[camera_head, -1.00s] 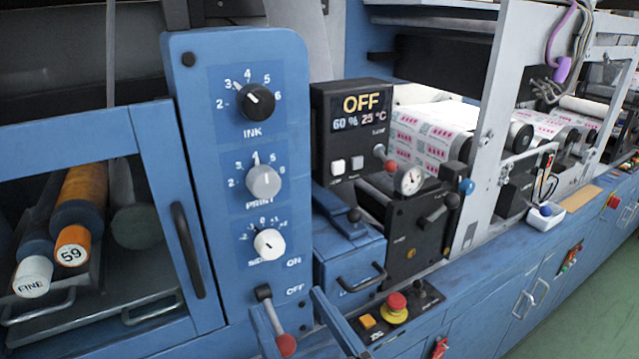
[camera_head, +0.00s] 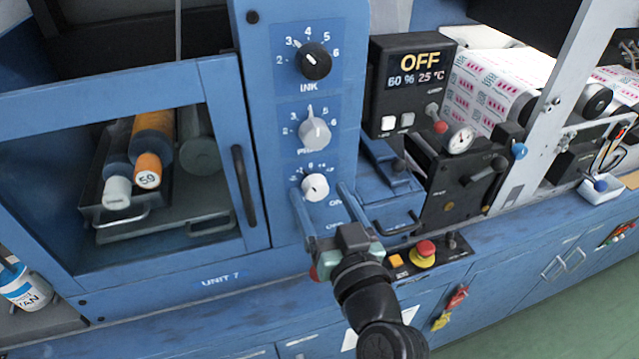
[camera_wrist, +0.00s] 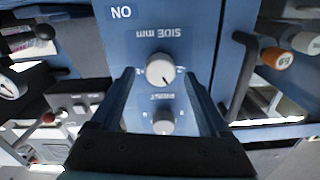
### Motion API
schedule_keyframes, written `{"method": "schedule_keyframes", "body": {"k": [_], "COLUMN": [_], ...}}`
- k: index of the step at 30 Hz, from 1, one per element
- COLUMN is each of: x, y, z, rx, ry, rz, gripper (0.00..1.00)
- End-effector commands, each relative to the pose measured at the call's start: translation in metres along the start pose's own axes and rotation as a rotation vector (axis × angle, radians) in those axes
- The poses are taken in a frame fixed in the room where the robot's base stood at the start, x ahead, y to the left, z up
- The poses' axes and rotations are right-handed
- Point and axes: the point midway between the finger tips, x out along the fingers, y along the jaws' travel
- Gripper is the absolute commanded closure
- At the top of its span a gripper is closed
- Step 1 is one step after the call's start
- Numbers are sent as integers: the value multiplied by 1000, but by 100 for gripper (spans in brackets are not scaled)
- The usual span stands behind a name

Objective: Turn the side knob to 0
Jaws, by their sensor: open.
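The side knob (camera_head: 315,186) is a small white round knob, lowest of the knobs on the blue panel. In the wrist view, which is upside down, it shows under the label "SIDE mm" (camera_wrist: 160,69). Its dark pointer line slants there toward the lower right, so a little left of straight up on the upright panel. The exact reading is too small to tell. My gripper (camera_head: 321,190) is open, its two blue fingers reaching toward the panel. The knob shows between the fingertips in the wrist view. I cannot tell any contact. The fingers and wrist hide the lower panel.
Above are the grey print knob (camera_head: 314,132) and black ink knob (camera_head: 312,61). A door handle (camera_head: 243,186) is left; a display box (camera_head: 412,85) reading OFF is right. A red emergency button (camera_head: 425,249) and a drawer handle (camera_head: 397,223) are close to the right.

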Motion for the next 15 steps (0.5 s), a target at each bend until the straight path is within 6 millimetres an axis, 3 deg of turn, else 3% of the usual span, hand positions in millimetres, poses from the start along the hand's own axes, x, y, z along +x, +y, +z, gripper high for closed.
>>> {"method": "schedule_keyframes", "body": {"k": [6, 14, 15], "x": [15, 15, 15], "y": [-1, -1, -1], "z": [0, 0, 0], "rx": [0, -1, -1], "ry": [0, 0, 0], "rz": [-2, -1, -1], "gripper": [21, 21, 27]}}
